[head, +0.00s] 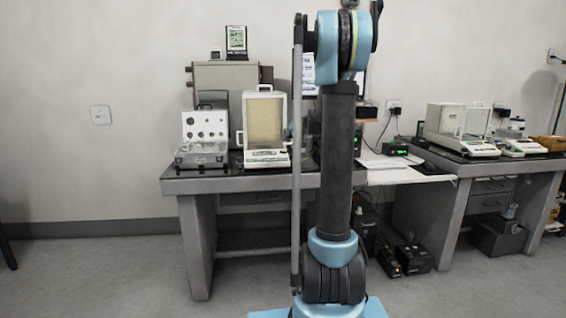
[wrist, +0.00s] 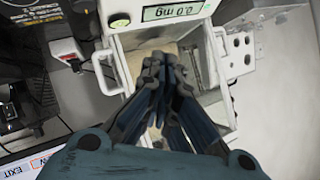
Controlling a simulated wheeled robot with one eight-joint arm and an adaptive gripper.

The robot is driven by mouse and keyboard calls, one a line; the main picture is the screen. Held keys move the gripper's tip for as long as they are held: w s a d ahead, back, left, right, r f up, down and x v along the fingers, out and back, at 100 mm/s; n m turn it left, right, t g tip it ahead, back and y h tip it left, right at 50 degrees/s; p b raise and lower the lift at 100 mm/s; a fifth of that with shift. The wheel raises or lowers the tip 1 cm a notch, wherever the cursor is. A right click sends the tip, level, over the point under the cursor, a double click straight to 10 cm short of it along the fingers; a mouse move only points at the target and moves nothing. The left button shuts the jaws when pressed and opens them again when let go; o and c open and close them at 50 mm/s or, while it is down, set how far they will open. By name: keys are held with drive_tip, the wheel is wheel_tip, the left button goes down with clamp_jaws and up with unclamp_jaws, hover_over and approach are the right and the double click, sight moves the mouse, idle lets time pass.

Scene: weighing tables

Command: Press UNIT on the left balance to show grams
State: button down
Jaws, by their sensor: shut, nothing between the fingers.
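The left balance (head: 266,130) stands on the left table, with a glass draft shield with side handles and a low front panel. The UNIT key cannot be made out. My gripper does not show clearly in the head view.
An open weight case (head: 203,140) stands just left of the balance; it also shows in the wrist view (wrist: 239,52). A beige box (head: 222,78) stands behind. Another balance (head: 459,128) is on the right table (head: 462,160). Floor at the left is clear.

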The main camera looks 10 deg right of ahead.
drive_tip(key=shift+w+f, duration=0.5)
drive_tip(key=shift+f, duration=0.85)
drive_tip(key=shift+w+f, duration=0.55)
drive_tip(key=shift+f, duration=0.8)
drive_tip(key=shift+w+f, duration=0.5)
drive_tip(key=shift+f, duration=0.85)
drive_tip(key=shift+w+f, duration=0.25)
drive_tip(key=shift+f, duration=0.45)
drive_tip(key=shift+r, duration=0.15)
drive_tip(key=shift+s+r, duration=0.3)
drive_tip(key=shift+r, duration=0.3)
drive_tip(key=shift+s+r, duration=0.3)
drive_tip(key=shift+r, duration=0.5)
drive_tip(key=shift+s+r, duration=0.3)
drive_tip(key=shift+r, duration=0.45)
drive_tip(key=shift+s+r, duration=0.3)
drive_tip(key=shift+r, duration=0.5)
